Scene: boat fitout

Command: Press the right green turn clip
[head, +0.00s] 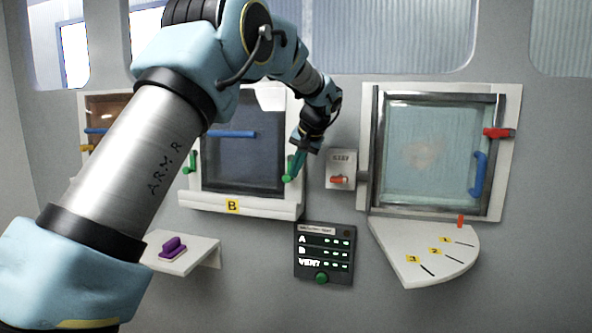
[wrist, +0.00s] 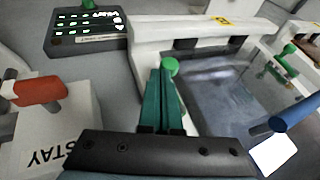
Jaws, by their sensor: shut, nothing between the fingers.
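The right green turn clip (head: 287,179) sits on the right side of the white frame of the hatch marked B. In the wrist view its round green knob (wrist: 170,66) shows just beyond my fingertips. My gripper (head: 293,168) has dark green fingers, pressed together and empty. In the head view the fingertips are right above the clip and partly overlap it. In the wrist view my gripper (wrist: 163,75) points at the knob; I cannot tell whether it touches. The rest of the clip is hidden behind the fingers.
The left green clip (head: 188,168) is on the frame's other side, and a blue bar (head: 232,134) crosses the hatch. A box with a red switch (head: 340,180) is close to the right. A dark panel (head: 323,255) hangs below. A purple-handled piece (head: 172,248) lies on a shelf.

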